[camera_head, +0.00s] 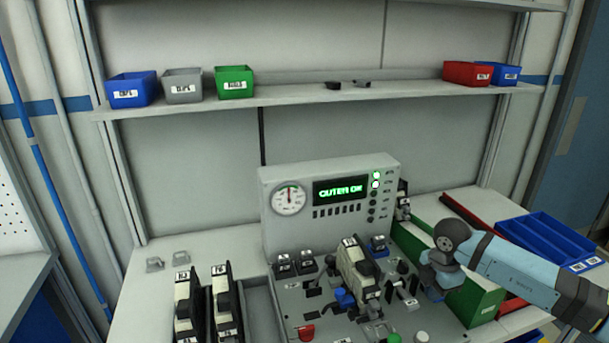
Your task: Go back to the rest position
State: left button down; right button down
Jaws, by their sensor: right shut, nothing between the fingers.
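My right arm comes in from the right in the head view, with a light blue forearm and dark joints. Its wrist hangs over the right side of the workstation panel. My right gripper (404,290) is small and dark there, shut and empty, close to the small parts on the panel; whether it touches any of them cannot be told. My left gripper is not in view. The grey control box (330,205) behind the panel has a round gauge (289,198) and a lit green display (339,190) that appears to read "OUTER OK".
A green bin (478,303) stands right beside my wrist, with a blue divided tray (547,240) beyond it. Black and beige units (188,300) stand at the left. A shelf (300,94) above holds blue, grey, green and red bins. The back left of the table is mostly clear.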

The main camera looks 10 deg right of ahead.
jog(key=s+a+n+t+y+p, duration=0.1)
jog(key=s+a+t+y, duration=0.3)
jog(key=a+y, duration=0.75)
jog(key=s+a+t+y, duration=0.2)
jog(key=s+a+y, duration=0.4)
jog(key=a, duration=1)
jog(key=s+d+f+m+t+h, duration=0.2)
jog(key=s+d+f+m+h, duration=0.1)
jog(key=s+f+m+h, duration=0.4)
jog(key=s+d+f+m+t+h+p, duration=0.1)
jog(key=s+d+f+m+t+h, duration=0.1)
jog(key=s+f+m+h, duration=0.4)
notch_tip(320, 180, down, 3)
jog(key=d+m+h, duration=0.1)
jog(key=m, duration=0.3)
jog(key=shift+s+d+t, duration=0.25)
jog(key=shift+s+t, duration=0.1)
jog(key=shift+t, duration=0.05)
jog(key=shift+h, duration=0.25)
